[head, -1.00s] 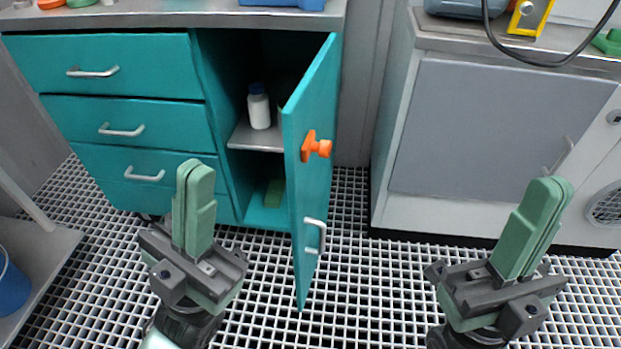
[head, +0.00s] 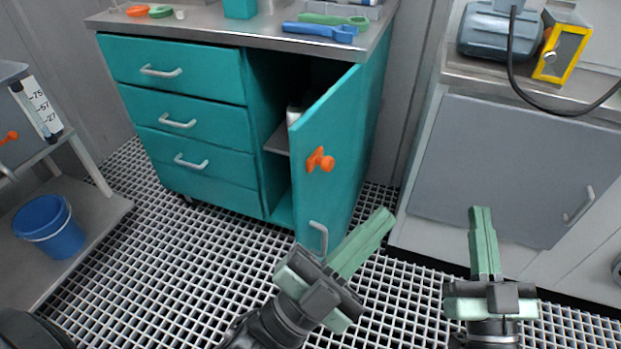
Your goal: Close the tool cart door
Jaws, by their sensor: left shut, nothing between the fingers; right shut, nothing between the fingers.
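The teal tool cart (head: 185,68) stands at the upper middle, with three drawers on its left side. The gap on the door's left shows the dark inside and part of a shelf. My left gripper (head: 386,222) is shut and empty, in front of the door's lower right part in the picture; I cannot tell whether it touches. My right gripper (head: 481,215) is shut and empty, right of the door, before the grey cabinet.
A white bottle (head: 294,114) is partly hidden behind the door. Tools, including a blue wrench (head: 322,31), lie on the cart top. A grey cabinet (head: 510,170) stands at right. A blue bucket (head: 50,228) sits on a low shelf at left. The grated floor before the drawers is clear.

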